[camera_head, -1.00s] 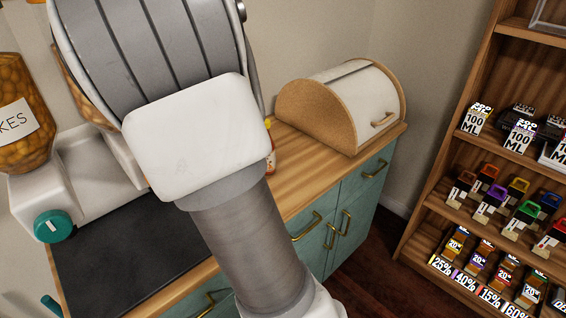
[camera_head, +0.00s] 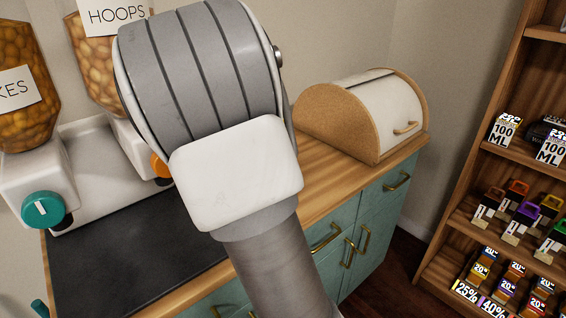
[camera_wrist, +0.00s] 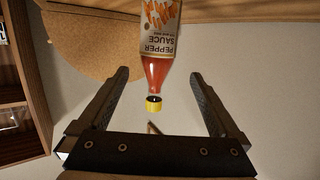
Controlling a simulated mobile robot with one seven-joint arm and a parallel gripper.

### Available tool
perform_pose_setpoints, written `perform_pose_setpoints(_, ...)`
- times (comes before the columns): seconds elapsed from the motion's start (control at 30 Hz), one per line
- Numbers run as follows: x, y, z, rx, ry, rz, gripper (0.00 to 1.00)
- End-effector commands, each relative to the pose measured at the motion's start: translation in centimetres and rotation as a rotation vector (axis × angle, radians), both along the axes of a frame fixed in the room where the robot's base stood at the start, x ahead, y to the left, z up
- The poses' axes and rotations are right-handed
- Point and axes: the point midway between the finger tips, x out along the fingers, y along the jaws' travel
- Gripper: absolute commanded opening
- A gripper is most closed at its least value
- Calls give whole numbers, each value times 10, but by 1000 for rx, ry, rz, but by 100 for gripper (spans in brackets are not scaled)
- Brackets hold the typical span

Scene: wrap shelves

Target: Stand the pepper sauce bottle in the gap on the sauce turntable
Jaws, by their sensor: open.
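The pepper sauce bottle (camera_wrist: 159,72) shows in the wrist view, which looks upside down. It has orange-red sauce, a pale label and a yellow cap, and its cap end points down in the picture. Its base is cut off by the top edge. My gripper (camera_wrist: 159,76) is open, with one dark finger on each side of the neck and cap and visible gaps on both sides. I cannot tell how far the bottle lies beyond the fingertips. In the head view my arm hides the bottle and gripper. The sauce turntable is not seen in either view.
A bread box (camera_head: 355,115) stands on the wooden counter (camera_head: 330,185), and its cork-coloured side shows in the wrist view. Cereal dispensers (camera_head: 35,185) and a dark mat (camera_head: 130,250) are at left. A wooden shelf unit (camera_head: 455,190) with small goods stands at right.

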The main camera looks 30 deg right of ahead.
Motion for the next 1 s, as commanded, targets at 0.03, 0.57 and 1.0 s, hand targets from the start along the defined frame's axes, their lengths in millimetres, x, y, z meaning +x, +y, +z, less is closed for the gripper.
perform_pose_setpoints(0.03, 6, -8, -5, -2, 1, -3, 99)
perform_pose_setpoints(0.57, 41, -55, -14, -2, 0, -2, 99)
perform_pose_setpoints(1.0, 53, -66, -15, 1, 1, 1, 93)
